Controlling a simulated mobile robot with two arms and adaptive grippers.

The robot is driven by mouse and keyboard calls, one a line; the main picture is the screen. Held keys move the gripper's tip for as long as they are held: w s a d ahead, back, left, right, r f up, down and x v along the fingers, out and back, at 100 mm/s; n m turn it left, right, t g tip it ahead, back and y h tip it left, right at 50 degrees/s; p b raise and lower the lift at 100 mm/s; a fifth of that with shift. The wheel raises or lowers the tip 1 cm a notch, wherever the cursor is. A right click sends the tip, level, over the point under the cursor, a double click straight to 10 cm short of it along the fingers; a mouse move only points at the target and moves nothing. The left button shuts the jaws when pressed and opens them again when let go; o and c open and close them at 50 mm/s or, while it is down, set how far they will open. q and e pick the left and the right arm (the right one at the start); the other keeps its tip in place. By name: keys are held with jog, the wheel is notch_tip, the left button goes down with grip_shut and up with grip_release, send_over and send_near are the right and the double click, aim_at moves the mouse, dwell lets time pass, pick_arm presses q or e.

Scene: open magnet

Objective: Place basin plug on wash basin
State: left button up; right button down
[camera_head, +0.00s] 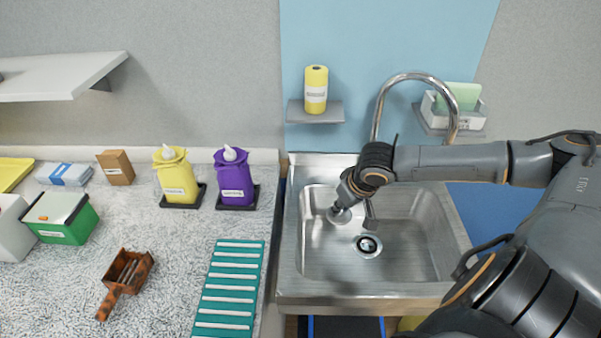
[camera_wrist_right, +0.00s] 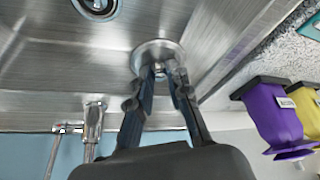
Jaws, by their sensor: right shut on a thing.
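The steel wash basin (camera_head: 350,296) is at the centre right of the head view, with its round drain (camera_head: 369,246) uncovered in the floor. My right gripper (camera_head: 347,203) reaches into the basin's back left and is shut on the basin plug (camera_head: 339,215), a round metal disc. The wrist view shows the plug (camera_wrist_right: 158,52) by its knob between my two black fingertips (camera_wrist_right: 165,78). The plug is to the left of and behind the drain; I cannot tell whether it touches the basin floor. The drain (camera_wrist_right: 97,6) also shows at the wrist view's top. My left gripper is out of view.
A curved faucet (camera_head: 420,78) rises behind the basin, with its lower part close to my right gripper. Purple (camera_head: 234,180) and yellow (camera_head: 176,180) bottles stand on the counter to the left. A teal slatted mat (camera_head: 229,288) lies beside the basin. The basin's right side is clear.

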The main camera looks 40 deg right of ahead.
jog(key=w+d+p, duration=0.1)
jog(key=w, duration=0.4)
jog(key=w+p, duration=0.1)
jog(key=w, duration=0.5)
jog(key=w+d+p, duration=0.1)
jog(key=w+p, duration=0.1)
jog(key=w, duration=0.3)
jog(key=shift+w+d, duration=0.3)
jog(key=shift+f+p, duration=0.3)
jog(key=shift+f, duration=0.5)
jog(key=shift+s, duration=0.15)
jog(key=shift+f, duration=0.15)
jog(key=c, duration=1.3)
grip_release()
